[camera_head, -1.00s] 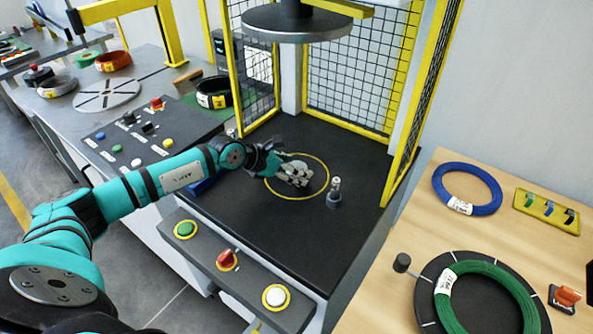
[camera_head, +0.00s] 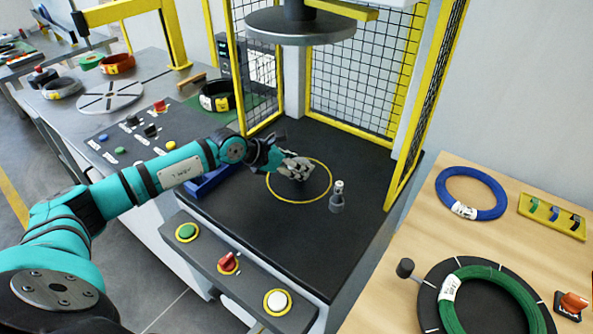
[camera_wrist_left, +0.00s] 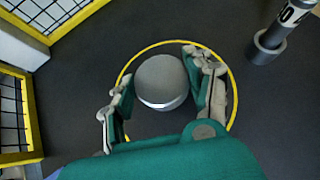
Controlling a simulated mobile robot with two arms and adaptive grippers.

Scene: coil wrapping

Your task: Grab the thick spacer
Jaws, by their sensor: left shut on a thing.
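The thick spacer is a plain grey round block (camera_wrist_left: 161,81) between the fingers of my left gripper (camera_wrist_left: 160,82) in the left wrist view. The fingers close on it from both sides. It appears inside the yellow ring marking (camera_wrist_left: 232,108) on the dark press table. In the head view my left gripper (camera_head: 294,168) is over the yellow ring (camera_head: 312,201), and its fingers hide most of the spacer. I cannot tell whether the spacer touches the table. My right gripper is not in view.
A grey post (camera_head: 337,197) stands just right of the ring; it also shows in the wrist view (camera_wrist_left: 273,38). The round press plate (camera_head: 303,27) hangs above. Yellow-framed mesh guards (camera_head: 360,80) enclose the back. A button panel (camera_head: 238,270) lies in front.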

